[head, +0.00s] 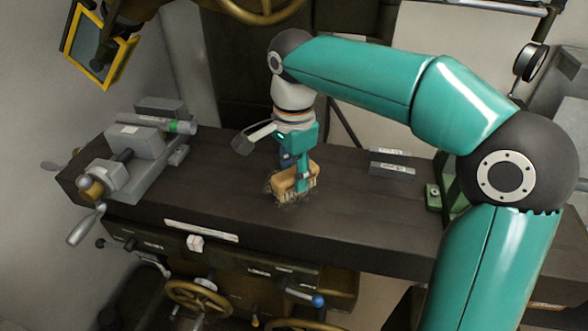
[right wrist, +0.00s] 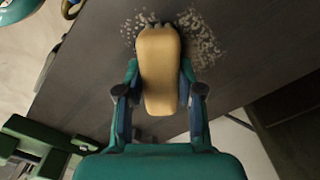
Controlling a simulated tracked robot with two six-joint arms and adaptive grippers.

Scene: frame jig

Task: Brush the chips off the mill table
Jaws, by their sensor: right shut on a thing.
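The dark mill table (head: 235,205) runs across the head view. My right gripper (head: 297,178) is over its middle, pointing down, shut on a tan brush (head: 284,181). In the right wrist view the brush (right wrist: 160,70) lies between the two fingers, its bristle end away from me. Pale chips (right wrist: 205,45) lie scattered on the table around the far end of the brush. In the head view a small patch of chips (head: 285,204) shows under and beside the brush, partly hidden by it. The left gripper is in neither view.
A grey vise (head: 125,155) stands at the table's left end, with a green-banded cylinder (head: 178,126) by it. Two grey blocks (head: 391,168) and a small green item (head: 433,197) sit to the right. Handwheels (head: 198,297) and levers are below the front edge.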

